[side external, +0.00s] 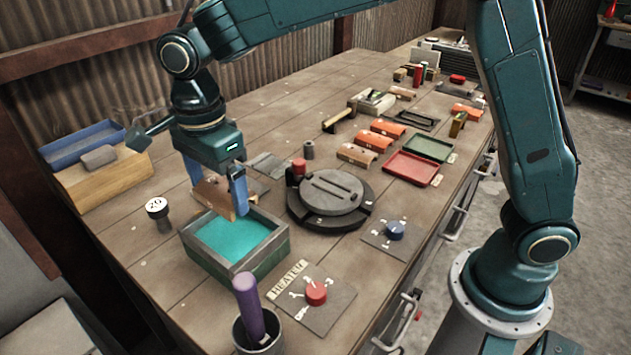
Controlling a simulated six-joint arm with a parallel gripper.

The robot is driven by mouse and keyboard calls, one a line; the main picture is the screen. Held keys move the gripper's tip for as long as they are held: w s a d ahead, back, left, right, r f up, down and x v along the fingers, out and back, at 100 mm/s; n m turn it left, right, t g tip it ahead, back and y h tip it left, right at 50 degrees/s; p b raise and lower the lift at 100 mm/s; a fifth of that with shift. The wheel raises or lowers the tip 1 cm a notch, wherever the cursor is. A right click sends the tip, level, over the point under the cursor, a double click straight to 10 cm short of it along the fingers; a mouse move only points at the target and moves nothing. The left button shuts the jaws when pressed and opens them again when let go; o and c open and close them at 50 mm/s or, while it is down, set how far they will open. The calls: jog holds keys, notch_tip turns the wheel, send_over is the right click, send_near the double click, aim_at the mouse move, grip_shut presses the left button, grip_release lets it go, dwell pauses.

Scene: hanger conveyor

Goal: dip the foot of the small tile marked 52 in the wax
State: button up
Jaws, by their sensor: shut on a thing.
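My gripper (219,194) has blue fingers and is shut on a small brown-orange tile (212,195). The tile is held tilted at the far side of a dark green box, its lower edge close to the teal wax (238,238) inside. I cannot tell whether the tile's foot touches the wax or hangs just above it. No number on the tile is readable, so I cannot confirm the 52. The wax box (262,263) stands at the front left of the bench.
A round dark turntable (330,199) stands right of the box. A heater panel with a red knob (316,293) and a cup with a purple-handled tool (249,306) are in front. A round-topped post marked 20 (157,208) is left. Orange tiles (374,140) lie behind.

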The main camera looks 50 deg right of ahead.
jog(key=shift+f, duration=0.1)
jog(key=shift+f, duration=3.5)
jog(key=shift+f, duration=0.75)
jog(key=shift+r, duration=1.7)
dwell(1.4)
